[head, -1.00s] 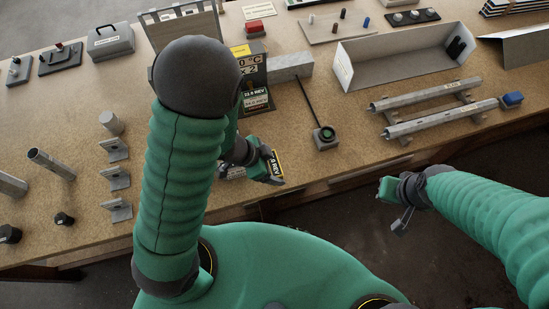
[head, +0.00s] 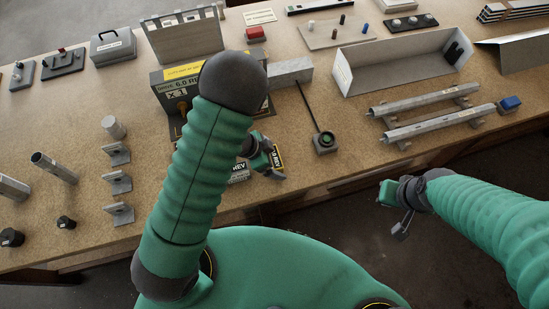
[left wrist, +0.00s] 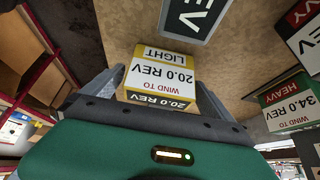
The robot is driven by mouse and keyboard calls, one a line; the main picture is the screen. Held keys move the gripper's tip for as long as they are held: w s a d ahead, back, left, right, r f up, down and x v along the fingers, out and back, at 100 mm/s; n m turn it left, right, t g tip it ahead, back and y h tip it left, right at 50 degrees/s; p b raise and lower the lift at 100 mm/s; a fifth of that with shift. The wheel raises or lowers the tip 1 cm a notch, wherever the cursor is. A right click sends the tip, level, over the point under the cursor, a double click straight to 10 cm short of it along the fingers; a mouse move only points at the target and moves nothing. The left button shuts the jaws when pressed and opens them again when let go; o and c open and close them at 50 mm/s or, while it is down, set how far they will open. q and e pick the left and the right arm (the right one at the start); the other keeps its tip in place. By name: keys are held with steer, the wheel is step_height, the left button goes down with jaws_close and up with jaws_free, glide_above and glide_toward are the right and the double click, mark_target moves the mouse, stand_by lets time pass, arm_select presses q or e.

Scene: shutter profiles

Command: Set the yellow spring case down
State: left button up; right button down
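The yellow spring case (left wrist: 160,75), marked 20.0 REV LIGHT, sits between the two grey fingers of my left gripper in the left wrist view, with a finger against each side. The tan bench top (left wrist: 235,65) shows behind it; whether the case touches the bench I cannot tell. In the head view my left gripper (head: 268,155) is over the front edge of the bench, and the case (head: 278,158) shows partly there. My right gripper (head: 392,205) hangs in front of the bench, away from everything; its fingers are too small to read.
Close by in the left wrist view are a green HEAVY case (left wrist: 288,112), a red-labelled HEAVY case (left wrist: 302,35) and a dark-labelled case (left wrist: 196,18). A winding machine (head: 180,90) stands behind my left arm.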

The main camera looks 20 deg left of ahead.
arm_select(q)
steer(key=shift+r, duration=0.1)
steer(key=shift+a+r, duration=0.2)
steer(key=shift+r, duration=0.15)
steer(key=p+v, duration=0.3)
steer(key=v, duration=0.8)
steer(key=w+a+r+n+t+y, duration=0.3)
steer(key=w+a+r+n+y, duration=0.1)
steer(key=w+a+r+n, duration=0.1)
steer(key=s+d+r+n+g, duration=0.1)
steer(key=s+n+g, duration=0.1)
steer(key=s, duration=0.3)
steer(key=s+d+r+n+g+y, duration=0.1)
steer(key=s+d+n, duration=0.1)
steer(key=s+n, duration=0.2)
steer(key=shift+s+r+g, duration=0.35)
steer(key=shift+s+g, duration=0.05)
steer(key=shift+s, duration=0.65)
steer(key=shift+s, duration=0.1)
